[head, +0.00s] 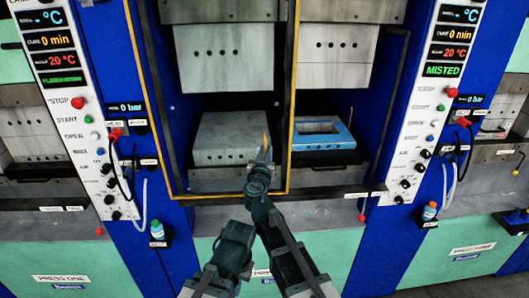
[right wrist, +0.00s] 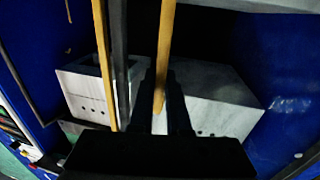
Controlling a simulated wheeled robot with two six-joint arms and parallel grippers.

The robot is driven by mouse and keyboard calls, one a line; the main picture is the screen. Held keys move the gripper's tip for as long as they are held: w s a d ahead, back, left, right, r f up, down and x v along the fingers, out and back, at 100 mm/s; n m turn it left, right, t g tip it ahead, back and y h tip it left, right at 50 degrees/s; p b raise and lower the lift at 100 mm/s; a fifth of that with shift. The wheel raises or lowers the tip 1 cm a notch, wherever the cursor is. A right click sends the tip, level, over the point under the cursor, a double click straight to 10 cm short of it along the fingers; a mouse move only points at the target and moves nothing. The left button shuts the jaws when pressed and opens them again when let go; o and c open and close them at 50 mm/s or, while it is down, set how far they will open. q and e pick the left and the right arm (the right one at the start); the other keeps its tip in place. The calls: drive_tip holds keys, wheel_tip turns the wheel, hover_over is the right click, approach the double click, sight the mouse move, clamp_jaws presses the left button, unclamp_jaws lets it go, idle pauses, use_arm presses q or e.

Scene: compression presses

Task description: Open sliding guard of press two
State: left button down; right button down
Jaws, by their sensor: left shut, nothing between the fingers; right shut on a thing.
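The press in the middle of the head view has a see-through sliding guard with a yellow and dark frame (head: 230,195). The frame spans the left part of the press opening; the right part lies outside it. My right gripper (head: 265,150) is shut on an upright yellow handle bar (right wrist: 164,60) at the guard. In the right wrist view the bar stands between the fingers (right wrist: 160,95). My left gripper (head: 237,232) is shut and empty, low in front of the press. Its fingertips are hard to make out.
Inside the press are a grey block (head: 230,138) and a blue-topped block (head: 322,133). Control panels stand at left (head: 75,110) and right (head: 425,110); the right one reads MISTED.

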drive_tip(key=c, duration=1.2)
unclamp_jaws()
drive_tip(key=shift+o, duration=0.2)
